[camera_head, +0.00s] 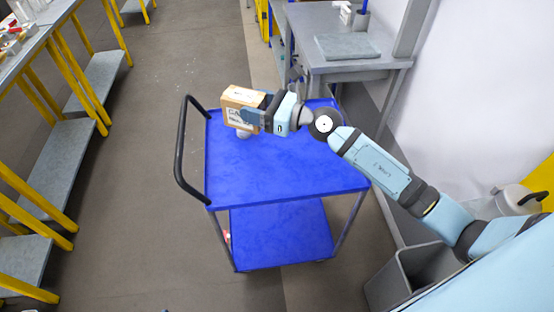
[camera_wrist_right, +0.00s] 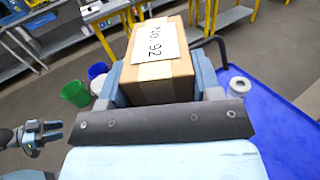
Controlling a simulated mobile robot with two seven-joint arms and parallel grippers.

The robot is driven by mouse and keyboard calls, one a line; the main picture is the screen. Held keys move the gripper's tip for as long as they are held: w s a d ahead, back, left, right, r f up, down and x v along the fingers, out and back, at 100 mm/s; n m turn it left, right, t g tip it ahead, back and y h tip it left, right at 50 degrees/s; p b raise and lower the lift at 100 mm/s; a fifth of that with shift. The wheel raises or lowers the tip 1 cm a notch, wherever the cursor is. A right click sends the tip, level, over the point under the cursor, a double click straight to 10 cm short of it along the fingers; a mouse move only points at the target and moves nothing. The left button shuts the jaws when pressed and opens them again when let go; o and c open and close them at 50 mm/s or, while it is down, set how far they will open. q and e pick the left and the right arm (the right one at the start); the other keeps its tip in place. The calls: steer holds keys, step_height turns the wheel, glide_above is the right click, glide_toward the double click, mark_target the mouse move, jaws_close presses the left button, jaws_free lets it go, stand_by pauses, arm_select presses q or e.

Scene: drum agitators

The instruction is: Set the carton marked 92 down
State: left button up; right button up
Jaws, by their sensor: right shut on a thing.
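The carton (camera_head: 239,107) is a small brown box with light tape and a white label. In the right wrist view the label on the carton (camera_wrist_right: 160,82) reads No. 92. My right gripper (camera_head: 252,115) is shut on it, with a finger on each side. The carton is over the handle end of the blue trolley's top shelf (camera_head: 290,165). I cannot tell whether it touches anything below. What looks like my left gripper (camera_wrist_right: 42,132) shows small at the left of the wrist view, away from the carton; its jaws are unclear.
A small white round object (camera_head: 243,134) stands on the trolley just below the carton. The trolley has a black handle (camera_head: 182,150) at its left. Most of the top shelf is bare. Green (camera_wrist_right: 75,93) and blue (camera_wrist_right: 97,70) bins stand on the floor.

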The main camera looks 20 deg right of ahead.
steer(key=shift+n+g+y, duration=0.6)
steer(key=shift+g, duration=0.1)
steer(key=w+f+b, duration=0.2)
steer(key=f+b, duration=0.1)
steer(key=w+f+b, duration=0.1)
steer(key=f, duration=0.1)
steer(key=shift+a+f, duration=0.15)
steer(key=shift+a, duration=0.25)
steer(key=shift+w+f+b, duration=0.1)
steer(key=shift+f+b, duration=0.1)
steer(key=shift+b, duration=0.15)
steer(key=shift+w+f, duration=0.1)
steer(key=shift+f, duration=0.3)
steer(key=b, duration=0.4)
glide_above(256, 177)
step_height(256, 177, down, 14)
steer(key=shift+f, duration=2.55)
